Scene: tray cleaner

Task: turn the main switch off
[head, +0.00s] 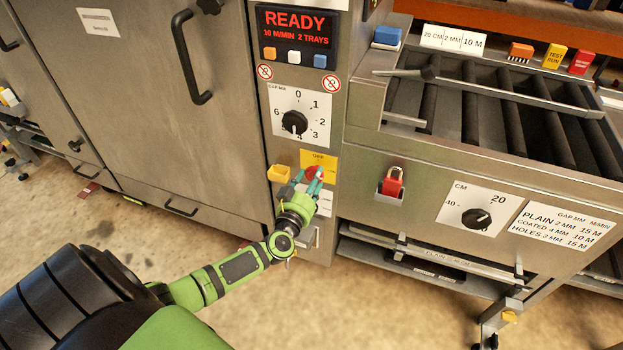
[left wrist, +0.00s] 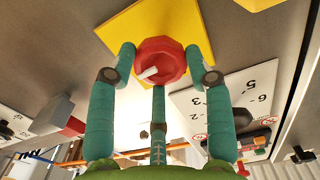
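The main switch is a red knob (head: 314,172) on a yellow plate (head: 329,160) with OFF printed at its top edge. In the left wrist view the red knob (left wrist: 168,58) carries a white mark and sits on the yellow plate (left wrist: 190,18). My left gripper (head: 307,178) is at the knob. Its teal fingers bend in on both sides of it, with a third finger below, and the fingertips (left wrist: 160,58) look to be against its rim. The fingers partly cover the knob and plate in the head view. My right gripper is in neither view.
Above the switch are a gap dial (head: 294,123), three buttons (head: 294,56) and a lit display (head: 295,27) reading READY, 2 TRAYS.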

